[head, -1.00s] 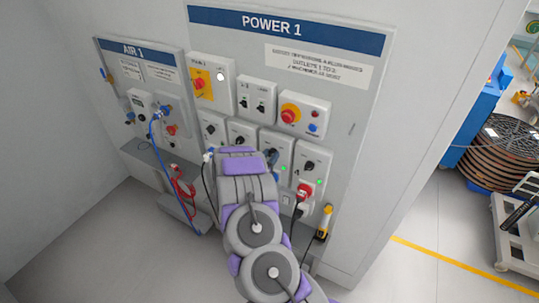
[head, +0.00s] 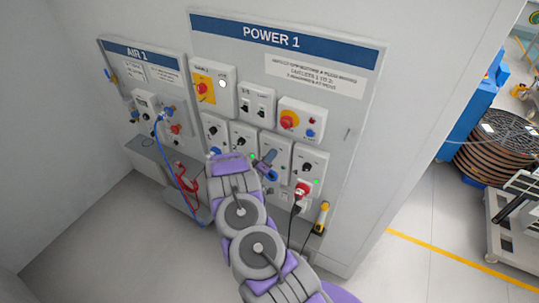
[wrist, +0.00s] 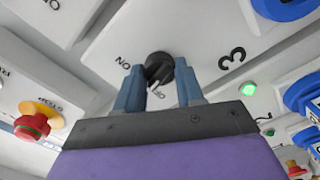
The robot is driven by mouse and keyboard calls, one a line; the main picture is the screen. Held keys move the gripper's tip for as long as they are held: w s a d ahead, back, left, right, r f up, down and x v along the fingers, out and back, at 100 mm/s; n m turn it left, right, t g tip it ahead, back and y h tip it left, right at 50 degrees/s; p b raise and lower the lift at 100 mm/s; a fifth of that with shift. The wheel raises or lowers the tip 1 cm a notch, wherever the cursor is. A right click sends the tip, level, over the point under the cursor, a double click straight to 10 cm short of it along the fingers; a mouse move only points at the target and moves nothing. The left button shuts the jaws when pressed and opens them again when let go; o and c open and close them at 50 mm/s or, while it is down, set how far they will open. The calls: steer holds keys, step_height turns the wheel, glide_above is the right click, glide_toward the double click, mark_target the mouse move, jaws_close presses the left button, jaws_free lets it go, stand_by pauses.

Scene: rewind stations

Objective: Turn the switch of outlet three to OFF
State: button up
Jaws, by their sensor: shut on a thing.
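In the wrist view, the black switch knob (wrist: 159,66) of outlet three sits between the two blue-grey fingers of my gripper (wrist: 159,86), which is shut on it. A large "3" (wrist: 231,58) is printed on the white box beside it. The ON mark (wrist: 123,62) reads upside down at the left of the knob; the OFF mark (wrist: 160,94) lies between the fingers, partly covered. I cannot tell which mark the knob points to. A green lamp (wrist: 248,89) is lit at the right. In the head view, my gripper (head: 266,168) is against the outlet three box (head: 276,144).
An emergency stop (head: 289,119) is above. The AIR 1 panel (head: 140,75) with blue and red hoses is on the left.

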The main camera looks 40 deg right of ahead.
steer(key=shift+w+a+n+p, duration=0.1)
steer(key=shift+n+p, duration=0.35)
steer(key=shift+n, duration=1.05)
steer(key=shift+w+a+n+p, duration=0.1)
steer(key=shift+n+p, duration=0.3)
steer(key=shift+n, duration=1.1)
steer(key=shift+f, duration=0.1)
steer(key=o, duration=1)
steer(key=shift+d, duration=0.15)
steer(key=shift+o, duration=0.2)
steer(key=b+v, duration=0.3)
steer(key=v, duration=1.4)
